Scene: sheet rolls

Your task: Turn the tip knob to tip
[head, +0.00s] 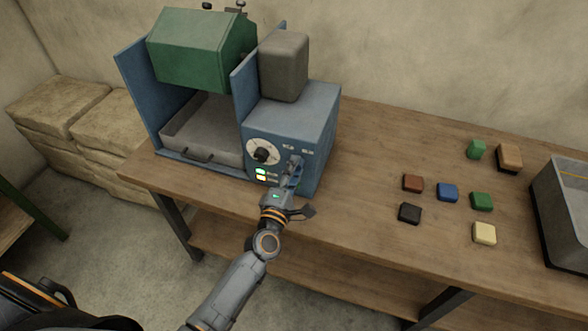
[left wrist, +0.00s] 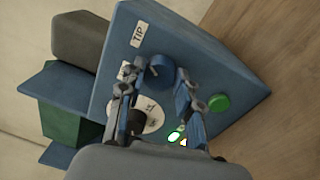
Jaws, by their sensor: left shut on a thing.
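A blue machine (head: 292,115) stands on the wooden bench, with its control panel on the front. In the left wrist view the blue tip knob (left wrist: 159,70) sits on the panel, beside a white label reading TIP (left wrist: 138,35). My left gripper (head: 293,168) reaches the panel's right part, and its fingers (left wrist: 155,80) are shut on the knob, one on each side. In the head view the gripper mostly hides the knob. I cannot tell which way the knob points. A green drum (head: 190,50) sits high between the side plates, above a grey tray (head: 205,125). My right gripper is not in view.
A black dial (head: 262,153) on a white plate and lit indicators (head: 261,172) are left of my gripper. A green button (left wrist: 218,102) is close to the fingers. Several coloured blocks (head: 447,192) and a grey bin (head: 565,205) are on the bench at right.

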